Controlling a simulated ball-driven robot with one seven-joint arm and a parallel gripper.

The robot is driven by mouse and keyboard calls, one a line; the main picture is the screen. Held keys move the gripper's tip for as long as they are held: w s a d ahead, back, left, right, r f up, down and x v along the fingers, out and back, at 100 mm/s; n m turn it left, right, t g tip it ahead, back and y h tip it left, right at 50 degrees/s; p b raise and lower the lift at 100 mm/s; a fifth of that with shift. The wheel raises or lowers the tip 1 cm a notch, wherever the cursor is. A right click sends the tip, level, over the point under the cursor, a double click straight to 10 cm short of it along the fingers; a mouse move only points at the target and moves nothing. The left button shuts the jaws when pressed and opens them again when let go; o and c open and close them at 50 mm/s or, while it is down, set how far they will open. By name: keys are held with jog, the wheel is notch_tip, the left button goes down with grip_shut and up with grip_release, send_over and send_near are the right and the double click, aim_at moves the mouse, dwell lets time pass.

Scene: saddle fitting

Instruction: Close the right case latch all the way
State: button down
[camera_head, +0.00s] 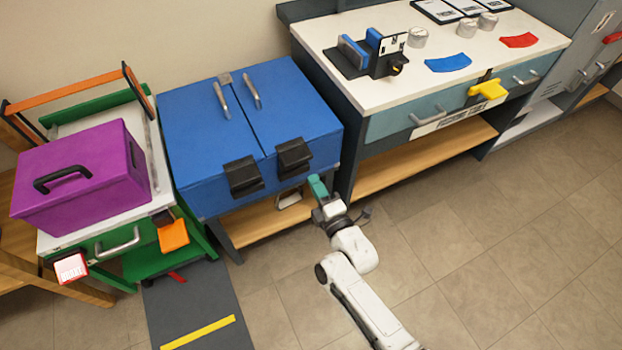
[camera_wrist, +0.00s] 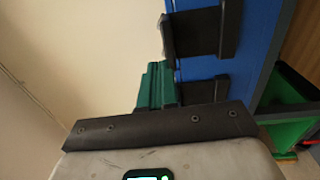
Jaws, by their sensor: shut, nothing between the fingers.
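The blue case (camera_head: 230,140) has two black latches on its front. The right case latch (camera_head: 294,158) is a dark flap near the case's right corner; I cannot tell how far it stands out. The left latch (camera_head: 243,176) looks similar. My gripper (camera_head: 317,186), with green fingers, is shut and empty, just right of and below the right latch in the head view. In the wrist view the green fingers (camera_wrist: 157,86) are together beside the blue case face, close to black latch parts (camera_wrist: 205,90). Contact cannot be made out.
A purple box (camera_head: 85,180) stands on a green cart at left. A white-topped workbench (camera_head: 440,75) with teal drawers stands close at right. The tiled floor (camera_head: 480,240) in front is clear.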

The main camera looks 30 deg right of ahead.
jog(key=s, duration=0.8)
dwell(0.4)
jog(key=s+d+r+m+g, duration=0.1)
jog(key=s+d+m+g, duration=0.2)
jog(key=s+m+g, duration=0.6)
jog(key=s+d+r+m+g+p, duration=0.1)
jog(key=s+d+m+g, duration=0.2)
jog(key=s+m+g, duration=0.5)
jog(key=s+m, duration=0.1)
jog(key=s, duration=0.6)
jog(key=shift+r+g, duration=0.4)
